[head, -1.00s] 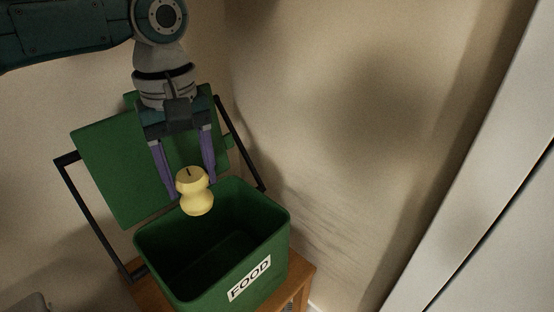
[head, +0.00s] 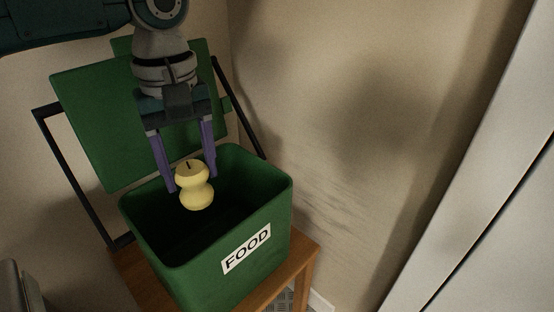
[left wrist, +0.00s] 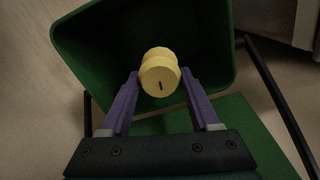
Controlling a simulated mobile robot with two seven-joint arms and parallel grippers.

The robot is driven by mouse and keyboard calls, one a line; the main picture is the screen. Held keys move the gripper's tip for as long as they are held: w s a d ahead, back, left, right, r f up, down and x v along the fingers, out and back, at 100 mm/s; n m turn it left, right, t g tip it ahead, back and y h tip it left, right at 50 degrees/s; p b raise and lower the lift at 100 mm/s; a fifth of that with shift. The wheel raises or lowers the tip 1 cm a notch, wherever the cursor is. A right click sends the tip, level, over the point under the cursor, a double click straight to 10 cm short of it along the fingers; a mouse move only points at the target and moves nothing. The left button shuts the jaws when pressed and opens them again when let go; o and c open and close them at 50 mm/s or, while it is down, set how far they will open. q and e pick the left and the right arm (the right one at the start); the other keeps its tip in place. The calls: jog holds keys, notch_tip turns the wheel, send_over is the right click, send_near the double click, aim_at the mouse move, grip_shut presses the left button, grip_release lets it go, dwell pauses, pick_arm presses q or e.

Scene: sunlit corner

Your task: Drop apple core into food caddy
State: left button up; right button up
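The pale yellow apple core (head: 194,187), with a narrow waist and a short dark stem, is upright between the purple fingers of my left gripper (head: 193,183). The left wrist view shows the core (left wrist: 160,74) between the fingertips (left wrist: 160,78), which look closed on its sides. The green food caddy (head: 190,279) has a white FOOD label and stands open, its lid tilted up behind. The core hangs over the caddy's opening; its exact height against the rim is hard to tell. The caddy's floor is dark in shadow. My right gripper is not in view.
The caddy stands on a small wooden stand (head: 306,262) in the wall corner. Its black handle (head: 74,185) is raised around the open lid (head: 105,125). A pale panel (head: 480,170) stands at the right. A grey object (head: 15,285) shows at the lower left edge.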

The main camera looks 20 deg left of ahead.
pick_arm(q)
jog(key=o, duration=0.5)
notch_tip(320, 180, up, 10)
jog(key=p, duration=0.5)
jog(key=s+d+r+m+t+h+p, duration=0.2)
jog(key=s+d+r+m+p, duration=1.1)
jog(key=p, duration=1.2)
jog(key=s+a+r+t+y+p, duration=0.1)
jog(key=s+a+r+p, duration=0.3)
jog(key=r, duration=0.4)
jog(key=s+a+r+t+y+p, duration=0.1)
jog(key=s+a+r+p, duration=0.1)
jog(key=s+r+p, duration=0.35)
jog(key=r+p, duration=1.2)
jog(key=r, duration=0.1)
jog(key=w+r+p, duration=0.1)
jog(key=r+p, duration=2.4)
jog(key=shift+w+a+r+p, duration=0.15)
jog(key=shift+a+r+p, duration=0.15)
jog(key=shift+r, duration=0.1)
